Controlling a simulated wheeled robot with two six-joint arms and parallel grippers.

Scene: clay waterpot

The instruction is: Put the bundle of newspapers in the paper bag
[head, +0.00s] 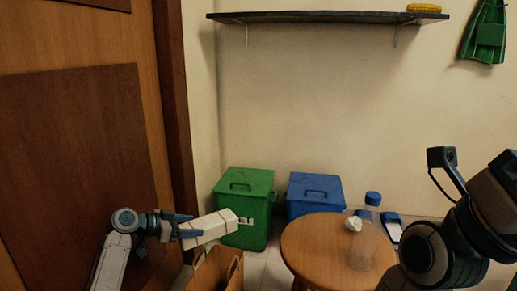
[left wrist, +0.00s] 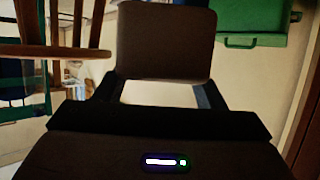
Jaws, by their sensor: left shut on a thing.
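The bundle of newspapers (head: 212,227) is a pale, block-shaped bundle. My left gripper (head: 184,229) is shut on its left end and holds it in the air, roughly level. The brown paper bag (head: 212,272) stands open below the bundle, at the bottom edge of the head view. Its lower part is cut off. The bundle is above the bag's rim, outside it. My right arm shows at the right, but its gripper is out of view.
A green bin (head: 247,190) and a blue bin (head: 314,188) stand by the wall behind. A round wooden stool (head: 318,250) with a clear bottle (head: 362,245) is right of the bag. A wooden door (head: 75,150) is at left. A shelf (head: 320,18) hangs above.

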